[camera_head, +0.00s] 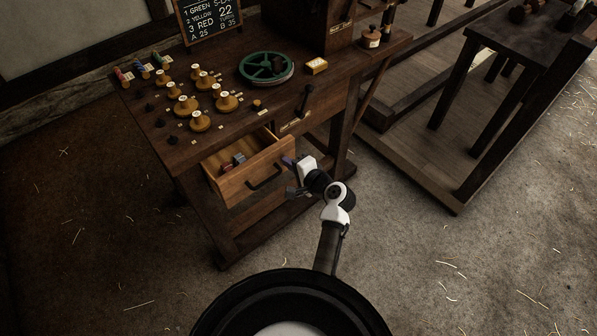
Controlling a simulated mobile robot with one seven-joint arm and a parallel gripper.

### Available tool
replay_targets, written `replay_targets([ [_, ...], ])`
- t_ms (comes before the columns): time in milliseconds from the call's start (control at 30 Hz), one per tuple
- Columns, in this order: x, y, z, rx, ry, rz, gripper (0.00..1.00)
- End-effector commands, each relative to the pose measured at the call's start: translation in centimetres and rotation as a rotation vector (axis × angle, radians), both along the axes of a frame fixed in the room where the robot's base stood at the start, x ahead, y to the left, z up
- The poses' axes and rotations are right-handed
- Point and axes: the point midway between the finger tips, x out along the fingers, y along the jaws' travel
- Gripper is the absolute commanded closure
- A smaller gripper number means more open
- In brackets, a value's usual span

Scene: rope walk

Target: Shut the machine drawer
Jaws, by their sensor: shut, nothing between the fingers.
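The machine drawer (254,179) is a light wooden drawer that stands pulled out from the front of the dark wooden bench (172,150). It has a dark bar handle on its front, and small reddish and grey items (233,162) lie inside it. My gripper (289,163) is at the right end of the drawer front, close to the handle. Its fingers are shut and hold nothing. I cannot tell whether the fingertips touch the drawer.
A dark wooden frame (459,196) stands to the right. The floor (430,270) in front is clear apart from straw bits.

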Motion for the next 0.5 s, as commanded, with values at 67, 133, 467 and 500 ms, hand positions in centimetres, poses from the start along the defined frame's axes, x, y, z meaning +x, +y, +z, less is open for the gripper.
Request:
replay_targets([
  [67, 1.6, 1.3, 0.0, -0.002, -0.002, 0.005, 1.00],
  [133, 2.9, 2.2, 0.0, 0.000, -0.002, 0.003, 1.00],
  [467, 7.5, 5.5, -0.1, 0.000, -0.001, 0.001, 1.00],
  [500, 7.9, 5.8, -0.1, 0.000, -0.001, 0.001, 1.00],
])
